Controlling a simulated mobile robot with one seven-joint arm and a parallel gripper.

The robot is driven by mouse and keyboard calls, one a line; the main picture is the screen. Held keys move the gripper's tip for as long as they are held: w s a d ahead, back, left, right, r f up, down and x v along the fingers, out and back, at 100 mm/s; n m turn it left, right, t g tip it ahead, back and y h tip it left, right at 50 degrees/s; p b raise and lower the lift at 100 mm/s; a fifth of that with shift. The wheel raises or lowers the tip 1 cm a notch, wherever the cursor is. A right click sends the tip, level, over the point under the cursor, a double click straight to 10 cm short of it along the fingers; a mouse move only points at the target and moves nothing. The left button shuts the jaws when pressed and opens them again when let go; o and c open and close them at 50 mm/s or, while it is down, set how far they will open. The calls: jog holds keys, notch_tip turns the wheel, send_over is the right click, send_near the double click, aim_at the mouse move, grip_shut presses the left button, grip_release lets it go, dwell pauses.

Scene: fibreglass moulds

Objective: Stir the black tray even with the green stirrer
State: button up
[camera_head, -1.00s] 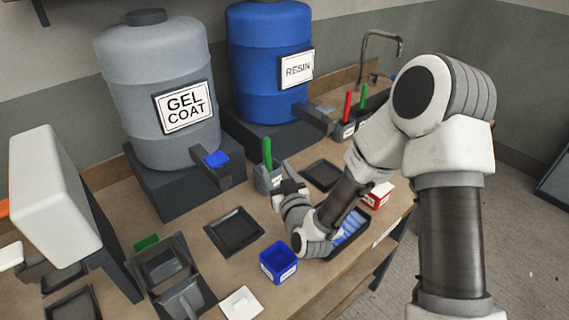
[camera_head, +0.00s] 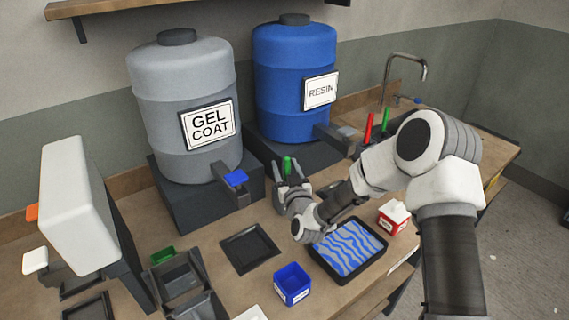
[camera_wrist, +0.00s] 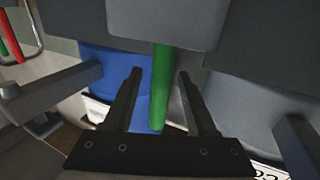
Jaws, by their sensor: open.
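The black tray (camera_head: 325,267) lies on the bench, filled with wavy, unmixed blue and pale grey streaks. A green stirrer (camera_head: 287,164) stands upright at the bench's back, in front of the resin drum. Its holder is mostly hidden behind my gripper. My gripper (camera_head: 291,168) is open, with one finger on each side of the green stirrer. In the wrist view, the stirrer (camera_wrist: 161,88) runs between the spread fingers (camera_wrist: 160,73), with gaps visible on both sides.
A second holder near the sink has a red stirrer (camera_head: 368,127) and another green stirrer (camera_head: 385,119). An empty black tray (camera_head: 250,266), a blue box (camera_head: 292,286) and a red box (camera_head: 392,219) stand around. The gel coat drum (camera_head: 184,110) and resin drum (camera_head: 297,85) are behind.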

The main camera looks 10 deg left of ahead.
jog(key=shift+w+a, duration=0.3)
jog(key=shift+w, duration=0.25)
grip_shut()
jog(key=shift+r, duration=0.15)
notch_tip(320, 180, up, 11)
jog(key=p, duration=0.4)
dwell(0.7)
